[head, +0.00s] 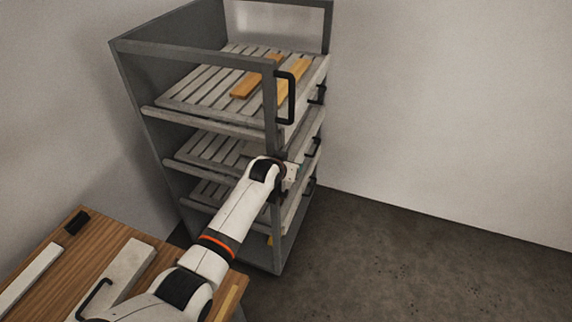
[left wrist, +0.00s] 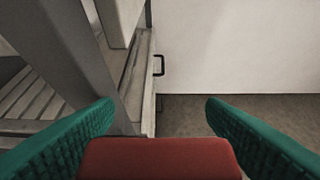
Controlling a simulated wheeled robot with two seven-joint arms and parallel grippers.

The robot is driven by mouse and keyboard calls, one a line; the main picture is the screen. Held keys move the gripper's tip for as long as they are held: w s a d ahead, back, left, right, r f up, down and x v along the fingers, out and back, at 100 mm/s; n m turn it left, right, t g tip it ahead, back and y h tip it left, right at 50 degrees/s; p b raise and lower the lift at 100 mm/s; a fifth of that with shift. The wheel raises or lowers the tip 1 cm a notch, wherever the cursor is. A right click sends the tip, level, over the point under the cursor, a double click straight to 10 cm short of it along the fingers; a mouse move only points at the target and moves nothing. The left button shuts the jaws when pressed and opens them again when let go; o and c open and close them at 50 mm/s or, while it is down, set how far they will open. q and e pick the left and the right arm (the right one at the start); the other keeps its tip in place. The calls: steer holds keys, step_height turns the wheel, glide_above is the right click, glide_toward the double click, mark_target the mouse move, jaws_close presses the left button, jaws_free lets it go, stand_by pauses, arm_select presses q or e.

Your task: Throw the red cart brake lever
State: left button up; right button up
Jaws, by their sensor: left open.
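The grey shelf cart (head: 150,90) stands in the middle of the head view. My left gripper (head: 294,173) is at the cart's front right post, about level with its middle shelf, and partly hidden by my wrist. In the left wrist view its green fingers (left wrist: 160,115) are spread wide beside a grey post. A dull red, rounded piece (left wrist: 160,158) shows low between them; I cannot tell whether it is the brake lever. No red lever can be made out in the head view; my arm covers part of the cart's front. My right gripper is not in view.
Slatted trays fill the cart, with orange-brown boards (head: 262,78) on the top one. Black handles (head: 292,97) stick out on its right side. A wooden table (head: 88,244) is at lower left. The concrete floor (head: 410,260) on the right is clear, up to a pale wall.

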arm_select(q)
steer(key=v, duration=1.2)
steer(key=shift+b, duration=0.3)
